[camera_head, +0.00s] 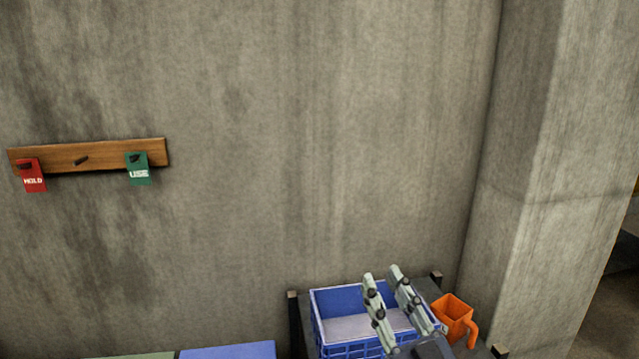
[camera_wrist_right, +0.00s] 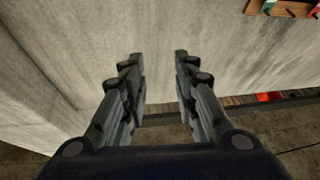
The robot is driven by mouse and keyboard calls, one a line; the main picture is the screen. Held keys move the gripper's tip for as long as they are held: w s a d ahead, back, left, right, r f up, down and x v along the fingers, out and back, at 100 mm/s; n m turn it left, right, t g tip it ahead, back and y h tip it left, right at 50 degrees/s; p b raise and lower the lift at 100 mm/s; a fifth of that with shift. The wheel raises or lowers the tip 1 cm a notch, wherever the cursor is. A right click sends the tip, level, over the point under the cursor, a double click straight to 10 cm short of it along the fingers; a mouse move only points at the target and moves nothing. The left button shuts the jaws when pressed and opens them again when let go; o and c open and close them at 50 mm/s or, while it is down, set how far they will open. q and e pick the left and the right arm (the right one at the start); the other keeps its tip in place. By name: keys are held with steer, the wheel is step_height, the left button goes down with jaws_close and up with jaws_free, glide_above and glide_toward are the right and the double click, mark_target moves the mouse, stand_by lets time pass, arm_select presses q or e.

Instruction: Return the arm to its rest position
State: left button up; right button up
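My right gripper (camera_head: 384,277) is raised at the lower right of the head view, in front of a blue crate. Its two fingers are apart with nothing between them. In the right wrist view the same gripper (camera_wrist_right: 159,56) is open and empty, with bare wall and a strip of floor beyond it. My left gripper is in neither view.
The blue crate (camera_head: 337,301) sits on a dark stand beside an orange jug (camera_head: 456,316). A wooden peg rail (camera_head: 100,154) on the wall carries a red HOLD tag (camera_head: 33,181) and a green USE tag (camera_head: 138,174). A concrete pillar (camera_head: 560,130) stands at right.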

steer(key=s+d+f+m+g+h, duration=0.3)
steer(key=d+f+g+h, duration=0.15)
steer(key=f, duration=0.55)
steer(key=s+d+f+m+g+h, duration=0.25)
steer(key=d+f+h, duration=0.3)
steer(key=f, duration=0.55)
steer(key=s+f+n+g+y, duration=0.1)
steer(key=s+f+g, duration=0.5)
steer(key=s, duration=0.4)
steer(key=s+f+n+g+y, duration=0.1)
steer(key=s+f+g, duration=0.4)
steer(key=s+f, duration=0.45)
steer(key=s+f+g, duration=0.1)
steer(key=s+f, duration=0.1)
steer(key=f, duration=1)
steer(key=s+f, duration=0.2)
steer(key=f, duration=1.1)
steer(key=s+d+f+g, duration=0.1)
steer(key=s+d+f, duration=0.2)
steer(key=s+f, duration=1.2)
steer(key=shift+s+f+g, duration=0.3)
steer(key=shift+s+f, duration=0.1)
steer(key=shift+s, duration=0.2)
